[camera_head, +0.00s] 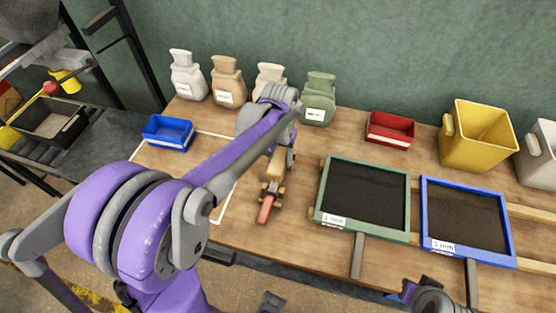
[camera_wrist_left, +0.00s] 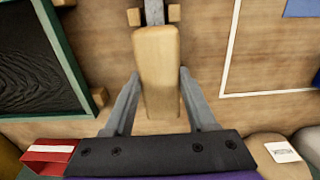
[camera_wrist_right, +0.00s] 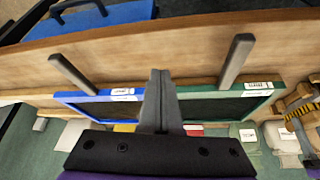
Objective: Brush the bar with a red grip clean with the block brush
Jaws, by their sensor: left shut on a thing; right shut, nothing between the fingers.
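The bar with a red grip (camera_head: 266,208) lies on small wooden rests (camera_head: 272,188) near the table's front edge. Its grey metal part (camera_wrist_left: 154,10) shows between two wooden pegs at the top of the left wrist view. The block brush (camera_wrist_left: 157,75), a pale wooden block, is between the fingers of my left gripper (camera_wrist_left: 158,95), which is shut on it. The brush (camera_head: 277,163) is over or beside the bar's far part; I cannot tell whether it touches. Its bristles are hidden. My right gripper (camera_wrist_right: 155,100) is shut and empty, near the front edge (camera_head: 408,290).
A green-framed sieve (camera_head: 319,201) and a blue-framed sieve (camera_head: 424,207) lie right of the bar, handles toward the front. Behind are several sacks (camera_head: 227,84), a red tray (camera_head: 389,141) and a yellow bin (camera_head: 478,148). A blue tray (camera_head: 168,143) stands left, beside a white outline.

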